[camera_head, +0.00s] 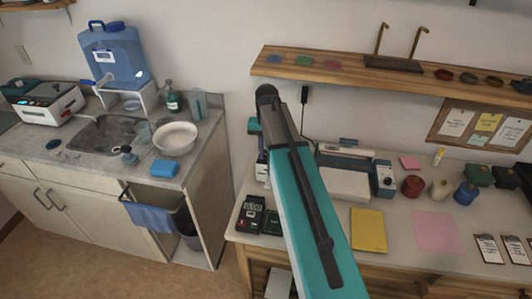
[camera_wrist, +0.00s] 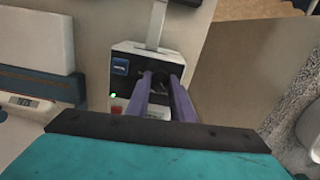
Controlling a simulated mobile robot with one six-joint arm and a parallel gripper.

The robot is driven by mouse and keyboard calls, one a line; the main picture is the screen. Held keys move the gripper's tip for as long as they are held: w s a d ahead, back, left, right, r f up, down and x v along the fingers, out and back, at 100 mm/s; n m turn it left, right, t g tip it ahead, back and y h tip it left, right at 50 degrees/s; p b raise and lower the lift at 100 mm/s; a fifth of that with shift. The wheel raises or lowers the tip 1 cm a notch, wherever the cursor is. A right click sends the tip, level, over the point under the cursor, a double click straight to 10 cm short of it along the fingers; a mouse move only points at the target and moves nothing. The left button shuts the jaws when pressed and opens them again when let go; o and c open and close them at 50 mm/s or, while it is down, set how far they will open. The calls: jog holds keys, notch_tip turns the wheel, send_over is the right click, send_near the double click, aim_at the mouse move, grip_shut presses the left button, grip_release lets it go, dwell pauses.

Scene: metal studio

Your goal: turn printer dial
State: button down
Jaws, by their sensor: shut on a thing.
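The printer (camera_wrist: 125,58) is a small pale box with a dark front panel, a blue screen, a green light and a red button. It stands ahead in the wrist view. My gripper (camera_wrist: 160,80) has two purple fingers reaching to the right part of that panel. They are shut on the dark dial (camera_wrist: 158,77), which is mostly hidden between them. How far the dial is turned cannot be seen. In the head view my teal arm hides most of the printer and the gripper.
In the head view the workbench (camera_head: 310,222) holds a yellow folder (camera_head: 368,230), a dark meter (camera_head: 250,212) and several coloured jars. A wooden shelf (camera_head: 350,78) hangs above. A sink counter (camera_head: 80,165) stands to the left, with a gap between.

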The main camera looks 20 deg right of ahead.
aim_at(266, 156)
jog(key=n, duration=0.5)
jog(key=shift+w+a, duration=0.1)
jog(key=n, duration=0.5)
jog(key=shift+r, duration=0.1)
dwell(0.4)
jog(key=c, duration=1.5)
grip_release()
jog(key=shift+c, duration=0.2)
notch_tip(266, 156, up, 12)
jog(key=b, duration=0.3)
